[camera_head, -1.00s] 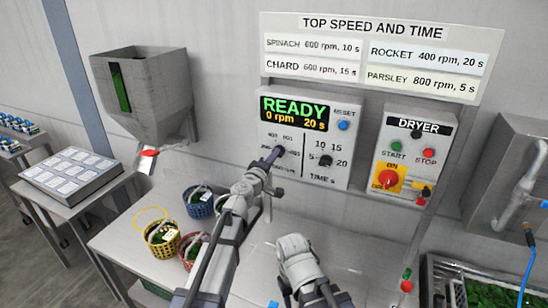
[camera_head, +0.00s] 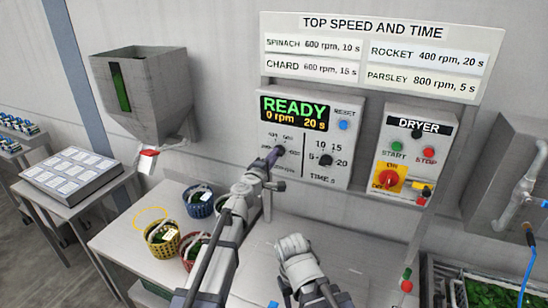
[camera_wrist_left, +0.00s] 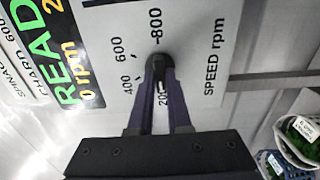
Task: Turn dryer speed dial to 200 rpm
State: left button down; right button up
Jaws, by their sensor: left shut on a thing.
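The speed dial (camera_head: 280,152) is a small dark knob on the left half of the grey control panel. My left gripper (camera_head: 273,158) is shut on it. In the wrist view the dark dial (camera_wrist_left: 160,61) sits between the tips of my left gripper (camera_wrist_left: 160,68). The numbers 400, 600 and 800 show around it; the 200 is partly hidden between the fingers. I cannot tell exactly where the dial points. The display (camera_head: 294,113) reads READY, 0 rpm, 20 s. My right gripper is not identifiable; only part of that arm shows at the bottom.
The time dial (camera_head: 326,161) and reset button (camera_head: 343,125) are close by on the panel. The dryer box (camera_head: 413,155) with its red switch is to the right. Several baskets, including a yellow one (camera_head: 163,239), stand on the table at left.

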pick_arm(q)
jog(key=c, duration=0.9)
grip_release()
jog(key=shift+o, duration=0.2)
jog(key=v, duration=0.8)
jog(key=shift+w, duration=0.1)
